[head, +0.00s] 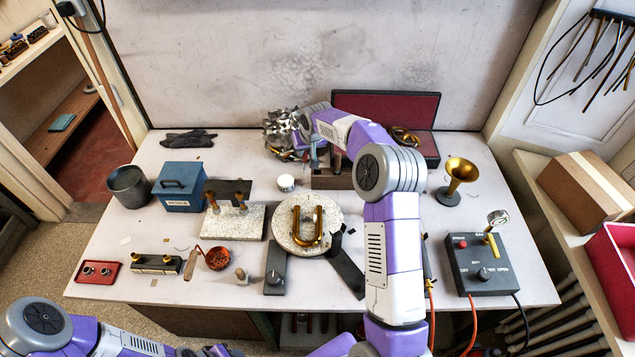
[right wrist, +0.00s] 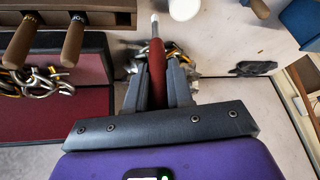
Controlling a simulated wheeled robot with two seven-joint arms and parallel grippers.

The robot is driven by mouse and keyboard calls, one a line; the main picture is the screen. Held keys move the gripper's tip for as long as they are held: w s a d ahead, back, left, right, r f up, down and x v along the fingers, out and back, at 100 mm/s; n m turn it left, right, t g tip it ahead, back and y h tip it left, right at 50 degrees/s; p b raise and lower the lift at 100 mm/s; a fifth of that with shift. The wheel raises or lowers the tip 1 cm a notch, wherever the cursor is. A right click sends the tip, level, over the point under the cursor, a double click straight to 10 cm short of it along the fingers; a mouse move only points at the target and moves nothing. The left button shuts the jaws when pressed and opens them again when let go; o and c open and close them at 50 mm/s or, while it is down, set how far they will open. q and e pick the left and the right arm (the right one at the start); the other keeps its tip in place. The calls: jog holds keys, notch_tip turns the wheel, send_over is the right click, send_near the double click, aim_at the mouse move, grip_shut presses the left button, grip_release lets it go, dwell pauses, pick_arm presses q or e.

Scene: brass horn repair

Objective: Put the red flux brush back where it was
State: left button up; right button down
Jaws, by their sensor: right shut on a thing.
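The red flux brush (right wrist: 157,72) is between the fingers of my right gripper (right wrist: 157,88) in the right wrist view. The gripper is shut on its red handle, and the grey shaft and white tip point away from the palm. In the head view my right gripper (head: 315,152) is at the back of the bench, just above the wooden tool rack (head: 328,183). The rack also shows in the right wrist view (right wrist: 105,17), to the left of the brush and apart from it. My arm hides part of the rack in the head view. My left gripper's fingers are out of view.
A pile of silvery metal scraps (head: 281,132) lies behind my right gripper. A white jar (head: 286,183) stands left of the rack. An open red-lined case (head: 385,108) is behind. Wooden-handled tools (right wrist: 73,40) stand at the rack.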

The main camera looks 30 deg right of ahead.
jog(key=w+d+m+g, duration=0.1)
jog(key=d, duration=0.3)
notch_tip(320, 180, down, 9)
jog(key=d+p, duration=0.1)
jog(key=shift+g+h, duration=0.3)
jog(key=shift+w, duration=0.1)
jog(key=shift+f, duration=0.15)
jog(key=c, duration=1)
grip_release()
jog(key=shift+r, duration=0.2)
